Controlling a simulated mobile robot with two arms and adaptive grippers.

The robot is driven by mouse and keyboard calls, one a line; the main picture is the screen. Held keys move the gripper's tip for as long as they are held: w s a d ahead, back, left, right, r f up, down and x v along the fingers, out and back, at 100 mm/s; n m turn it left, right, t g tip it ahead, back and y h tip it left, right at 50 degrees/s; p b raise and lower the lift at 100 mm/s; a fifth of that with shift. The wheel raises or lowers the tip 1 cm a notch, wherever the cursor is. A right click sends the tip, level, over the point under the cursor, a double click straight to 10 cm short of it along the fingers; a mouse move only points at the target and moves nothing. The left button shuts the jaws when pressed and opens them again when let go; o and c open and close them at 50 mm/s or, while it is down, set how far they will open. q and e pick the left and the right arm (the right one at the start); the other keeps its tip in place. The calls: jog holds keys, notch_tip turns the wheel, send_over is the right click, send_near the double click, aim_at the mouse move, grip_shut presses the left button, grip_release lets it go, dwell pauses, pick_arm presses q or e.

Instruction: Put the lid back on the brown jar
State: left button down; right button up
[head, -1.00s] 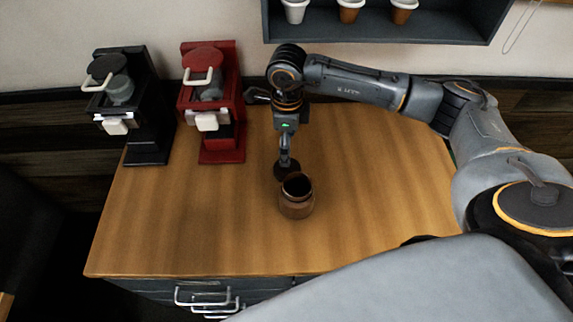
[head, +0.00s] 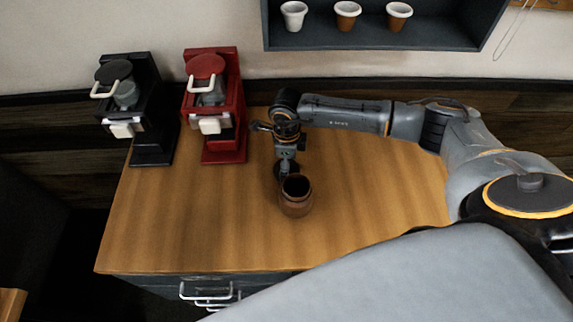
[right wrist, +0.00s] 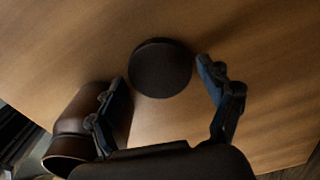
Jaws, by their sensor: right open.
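The brown jar (head: 296,197) stands upright and open on the wooden counter. It also shows at the lower left of the right wrist view (right wrist: 72,125). The lid is a dark round disc (right wrist: 161,68) lying on the counter beside the jar. In the head view it is mostly hidden behind the jar and my gripper. My right gripper (head: 286,168) is low, just behind the jar. In the right wrist view its open fingers (right wrist: 161,76) are on either side of the lid's near part, with nothing held. The left finger is close to the jar. My left gripper is not in view.
A black brewer (head: 150,135) and a red brewer (head: 228,125) stand at the back left of the counter (head: 180,220). A wall shelf (head: 380,36) holds several small pots. The counter is clear to the left and right of the jar.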

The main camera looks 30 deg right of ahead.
jog(key=shift+f, duration=0.15)
jog(key=c, duration=0.8)
jog(key=shift+r+b, duration=1.85)
jog(key=shift+r, duration=3.2)
